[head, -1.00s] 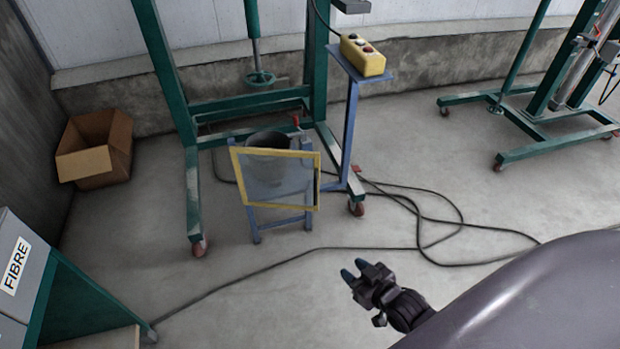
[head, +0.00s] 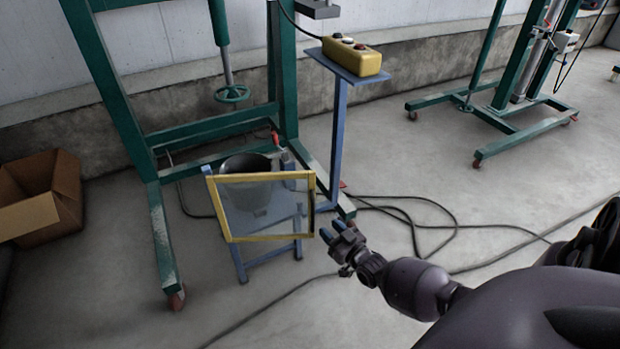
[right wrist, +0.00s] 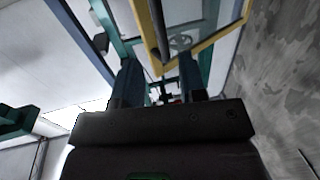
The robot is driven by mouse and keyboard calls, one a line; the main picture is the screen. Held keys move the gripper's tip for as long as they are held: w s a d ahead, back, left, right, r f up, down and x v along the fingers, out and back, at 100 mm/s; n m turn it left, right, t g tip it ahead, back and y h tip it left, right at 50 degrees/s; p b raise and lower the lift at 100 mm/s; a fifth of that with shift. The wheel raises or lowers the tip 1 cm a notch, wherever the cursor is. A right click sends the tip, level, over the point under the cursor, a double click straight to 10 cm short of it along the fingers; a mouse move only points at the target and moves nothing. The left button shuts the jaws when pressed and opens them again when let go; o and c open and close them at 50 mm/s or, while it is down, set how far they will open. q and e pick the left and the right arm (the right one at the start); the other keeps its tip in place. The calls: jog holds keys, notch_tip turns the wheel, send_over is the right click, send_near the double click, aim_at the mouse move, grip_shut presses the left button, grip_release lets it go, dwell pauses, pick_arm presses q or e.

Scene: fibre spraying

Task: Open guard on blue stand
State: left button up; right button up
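The guard (head: 282,216) is a see-through panel in a yellow frame. It stands in front of a grey bucket (head: 236,168) on the blue stand (head: 271,254), left of centre in the head view. The guard covers the front of the bucket. My right gripper (head: 331,232) is just right of the guard's lower right corner, with its fingers apart and empty. In the right wrist view the yellow frame (right wrist: 207,42) shows beyond and between the two spread fingers (right wrist: 160,82). I cannot tell whether they touch it. My left gripper is not in view.
A green lifting frame (head: 115,120) stands behind the stand. A yellow button box (head: 352,57) sits on a blue post to the right. Black cables (head: 420,226) lie on the floor. A cardboard box (head: 45,200) is at far left.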

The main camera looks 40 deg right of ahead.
aim_at(314, 214)
jog(key=w, duration=0.2)
jog(key=w+b, duration=0.1)
jog(key=w, duration=0.4)
jog(key=shift+w+d+f+b, duration=0.2)
jog(key=shift+f+b, duration=0.05)
jog(key=shift+b, duration=0.1)
jog(key=shift+w+r, duration=0.15)
jog(key=shift+w, duration=0.35)
grip_shut()
